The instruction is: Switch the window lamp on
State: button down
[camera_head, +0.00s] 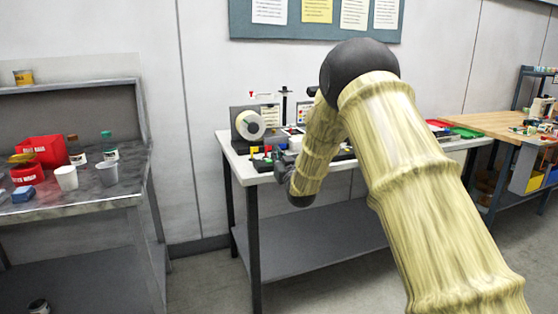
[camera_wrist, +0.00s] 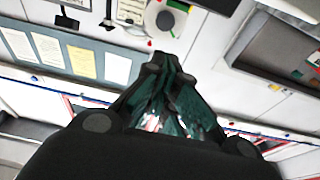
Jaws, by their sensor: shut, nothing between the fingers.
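The label rewinder (camera_head: 250,125), with a white roll on a dark upright plate, stands on the white-topped bench. The roll also shows near the top of the wrist view (camera_wrist: 165,20). Several small red, yellow and green parts sit low on the bench by it, too small to tell apart. I cannot make out which part is the window lamp or its switch. My gripper (camera_wrist: 172,58) is shut and empty. In the head view its dark end (camera_head: 281,158) is at the bench's front edge, in front of the rewinder, partly hidden by my arm.
A grey bench (camera_head: 75,212) at left holds a red bin (camera_head: 42,150), white cups (camera_head: 66,177) and bottles. A wooden bench (camera_head: 490,123) stands at right. A notice board (camera_head: 315,20) hangs behind. My arm hides the right part of the middle bench.

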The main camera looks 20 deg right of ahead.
jog(key=r, duration=0.1)
send_over(269, 161)
jog(key=r+v, duration=0.1)
jog(key=v, duration=0.2)
jog(key=shift+w+d+f, duration=0.15)
jog(key=shift+w+f, duration=0.1)
jog(key=shift+f, duration=0.2)
jog(key=shift+s+f, duration=0.15)
jog(key=shift+f, duration=0.7)
jog(key=shift+s+f, duration=0.15)
jog(key=shift+f, duration=0.7)
